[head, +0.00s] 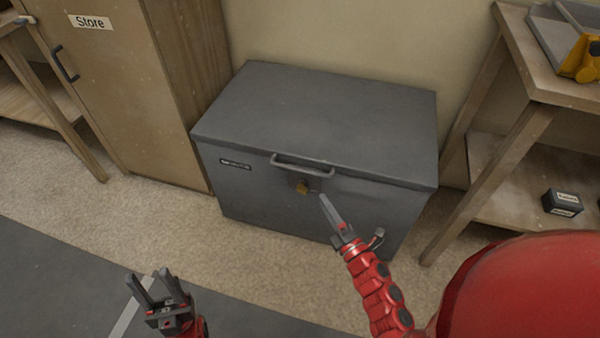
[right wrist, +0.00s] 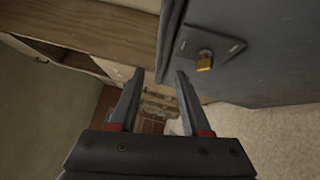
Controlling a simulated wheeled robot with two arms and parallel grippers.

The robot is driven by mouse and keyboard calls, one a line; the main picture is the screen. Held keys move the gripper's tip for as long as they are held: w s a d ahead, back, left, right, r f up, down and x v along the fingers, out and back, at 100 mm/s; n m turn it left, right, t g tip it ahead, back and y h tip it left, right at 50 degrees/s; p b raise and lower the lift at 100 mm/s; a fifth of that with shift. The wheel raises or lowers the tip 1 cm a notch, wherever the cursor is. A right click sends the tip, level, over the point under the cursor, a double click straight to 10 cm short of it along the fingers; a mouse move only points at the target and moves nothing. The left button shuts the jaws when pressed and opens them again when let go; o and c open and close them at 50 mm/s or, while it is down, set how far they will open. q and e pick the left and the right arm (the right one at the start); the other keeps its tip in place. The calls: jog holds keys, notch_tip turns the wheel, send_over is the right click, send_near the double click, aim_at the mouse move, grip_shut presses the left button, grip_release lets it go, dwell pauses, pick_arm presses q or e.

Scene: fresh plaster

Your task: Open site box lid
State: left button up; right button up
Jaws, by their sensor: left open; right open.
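The site box (head: 310,110) is a dark grey chest against the wall, with its lid down. A grey bar handle (head: 302,162) runs along the lid's front edge, and a small brass padlock (head: 302,187) sits just below it. The padlock also shows in the right wrist view (right wrist: 204,62) on a plate on the box front. My right gripper (head: 328,208) is in front of the box, a little below and right of the padlock, open and empty. My left gripper (head: 154,284) is open and empty, low at the left, away from the box.
A wooden cupboard marked Store (head: 120,80) stands left of the box, with a dark handle. A wooden bench (head: 565,92) stands at the right, with a small dark box (head: 562,202) on its lower shelf. The floor (head: 130,215) before the box is clear.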

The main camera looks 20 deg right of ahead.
aim_at(303, 171)
jog(key=x, duration=1.3)
jog(key=shift+b, duration=0.4)
jog(key=shift+c, duration=0.2)
grip_shut()
dwell(0.4)
